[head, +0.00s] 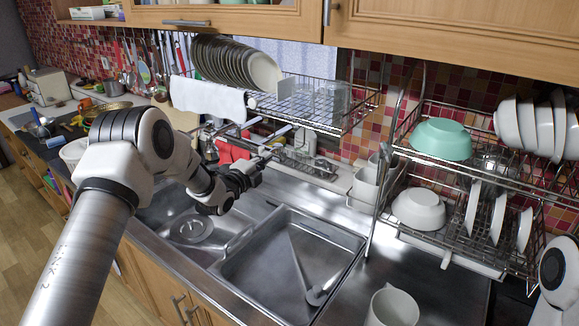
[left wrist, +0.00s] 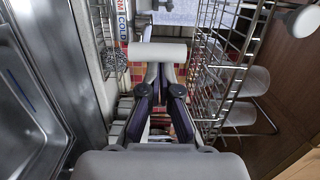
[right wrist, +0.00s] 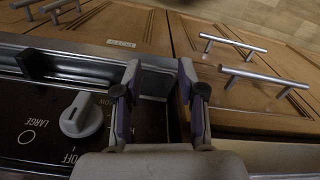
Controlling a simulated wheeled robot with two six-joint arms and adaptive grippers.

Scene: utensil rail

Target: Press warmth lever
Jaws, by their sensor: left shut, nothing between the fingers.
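My left gripper (head: 262,158) is over the back of the sink, below the dish rack. Its fingers (left wrist: 160,72) are shut with nothing between them. In the left wrist view, a white rounded bar (left wrist: 158,53) lies just past the fingertips; I cannot tell whether they touch or whether it is the lever. A label (left wrist: 118,22) reading "COLD", with a cut-off word ending in "RM", is up and left of the fingers. The lever is not clear in the head view. My right gripper (right wrist: 161,80) is open and empty, near a stove knob (right wrist: 82,115).
The steel sink (head: 300,262) lies below the left arm. A wire rack with plates (head: 262,72) and a white cloth (head: 208,98) hangs above the gripper. A second rack (head: 455,185) with bowls stands to the right. A white mug (head: 392,305) is at the front.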

